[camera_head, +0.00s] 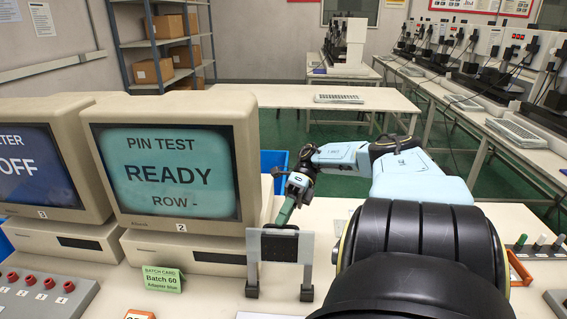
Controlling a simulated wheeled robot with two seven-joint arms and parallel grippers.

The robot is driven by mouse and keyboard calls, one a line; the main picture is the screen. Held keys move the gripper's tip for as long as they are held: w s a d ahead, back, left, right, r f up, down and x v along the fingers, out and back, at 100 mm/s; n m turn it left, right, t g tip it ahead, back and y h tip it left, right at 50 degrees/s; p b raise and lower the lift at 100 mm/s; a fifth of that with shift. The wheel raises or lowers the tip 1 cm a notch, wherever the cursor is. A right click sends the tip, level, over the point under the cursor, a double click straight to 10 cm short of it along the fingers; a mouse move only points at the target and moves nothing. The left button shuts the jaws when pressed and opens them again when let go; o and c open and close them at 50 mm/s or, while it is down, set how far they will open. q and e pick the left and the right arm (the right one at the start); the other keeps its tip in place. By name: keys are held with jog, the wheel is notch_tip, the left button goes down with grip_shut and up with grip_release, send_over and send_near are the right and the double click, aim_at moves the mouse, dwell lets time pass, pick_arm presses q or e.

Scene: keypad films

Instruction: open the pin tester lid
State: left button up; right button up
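My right arm reaches in from the lower right, and my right gripper (287,208) is just behind and above the frame's top edge, tilted down to the left. A dark green strip shows at its fingertips. I cannot tell whether the fingers are open or touch the frame. My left gripper is out of view.
A monitor (168,170) reads "PIN TEST READY ROW -", and another (37,166) stands left of it. A green batch card (162,279) reads "Batch 60". A box with red buttons (40,295) is at the lower left. An orange tray (519,268) is at the right.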

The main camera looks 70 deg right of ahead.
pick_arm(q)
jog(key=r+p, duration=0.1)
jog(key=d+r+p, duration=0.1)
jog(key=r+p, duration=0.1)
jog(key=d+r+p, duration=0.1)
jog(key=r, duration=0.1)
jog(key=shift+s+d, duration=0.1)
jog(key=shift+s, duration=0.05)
pick_arm(e)
notch_tip(320, 180, up, 8)
jog(key=shift+f, duration=0.15)
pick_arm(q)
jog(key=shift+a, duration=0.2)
